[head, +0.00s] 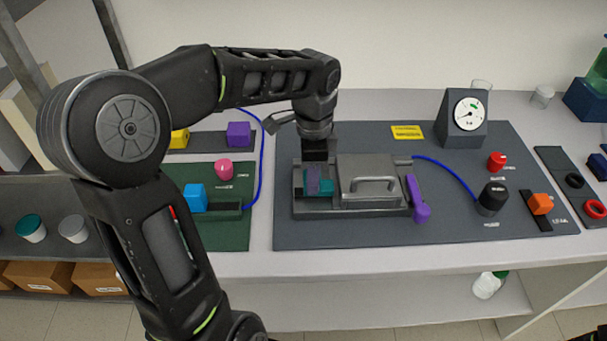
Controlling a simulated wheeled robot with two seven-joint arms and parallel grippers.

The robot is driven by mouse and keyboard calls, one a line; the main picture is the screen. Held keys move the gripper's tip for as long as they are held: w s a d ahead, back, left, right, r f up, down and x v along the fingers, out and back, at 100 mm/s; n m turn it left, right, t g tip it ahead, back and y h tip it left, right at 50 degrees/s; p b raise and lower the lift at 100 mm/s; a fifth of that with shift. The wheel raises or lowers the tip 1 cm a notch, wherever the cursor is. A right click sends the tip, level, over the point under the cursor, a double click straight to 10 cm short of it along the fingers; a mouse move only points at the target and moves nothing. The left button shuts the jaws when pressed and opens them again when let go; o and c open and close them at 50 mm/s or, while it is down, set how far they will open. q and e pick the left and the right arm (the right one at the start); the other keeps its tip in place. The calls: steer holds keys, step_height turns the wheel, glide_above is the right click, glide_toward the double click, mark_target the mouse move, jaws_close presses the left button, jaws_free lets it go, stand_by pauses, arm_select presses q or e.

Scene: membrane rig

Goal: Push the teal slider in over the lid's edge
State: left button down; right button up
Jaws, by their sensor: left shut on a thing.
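The teal slider (327,190) sits at the left end of the grey metal rig (352,211), left of the lid. The grey lid (388,172) with a bar handle lies closed on the rig. A purple slider (418,200) stands at the lid's right edge. My left gripper (314,178) points down from above and is shut on the teal slider, partly covering it. The exact gap between the teal slider and the lid's left edge is hard to tell.
The rig stands on a dark mat (300,235). A gauge (464,118) stands behind right, a black knob (491,198) and red knob (496,161) to the right. A green mat (235,238) with a blue block (194,198) lies left. Blue tubing crosses the mats.

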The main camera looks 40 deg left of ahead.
arm_select(q)
steer(key=shift+w+d, duration=0.3)
steer(key=shift+d, duration=0.1)
steer(key=c, duration=1)
jaws_free()
steer(key=shift+r, duration=0.1)
step_height(320, 180, up, 8)
steer(key=shift+f+b, duration=0.2)
steer(key=shift+b, duration=0.1)
steer(key=shift+s, duration=0.1)
